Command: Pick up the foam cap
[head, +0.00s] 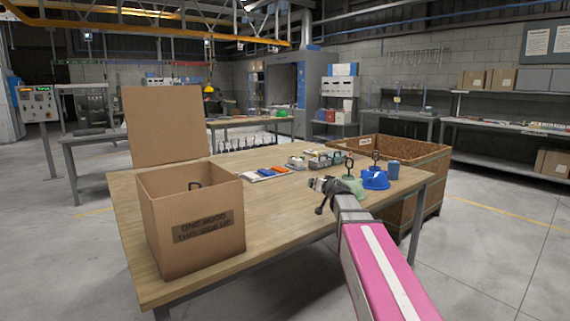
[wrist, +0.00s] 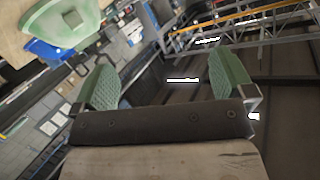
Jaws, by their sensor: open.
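My gripper (head: 322,186) is over the front right part of the workbench, at the end of my pink and white arm. In the wrist view my gripper (wrist: 166,78) has its two green ribbed fingers wide apart, with nothing between them. I cannot single out the foam cap for certain. A pale green rounded piece (head: 353,187) stands on the bench just right of my gripper. It also shows in the wrist view (wrist: 62,22), top left, apart from the fingers. A blue domed piece (head: 376,181) with a dark ring handle stands beside it.
An open cardboard box (head: 205,245) marked for one hood stands at the bench's left, a dark handle inside. A blue cylinder (head: 393,169), small trays (head: 322,160) and flat coloured items (head: 265,173) lie farther back. A large brown crate (head: 425,165) stands behind right. The bench middle (head: 262,205) is clear.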

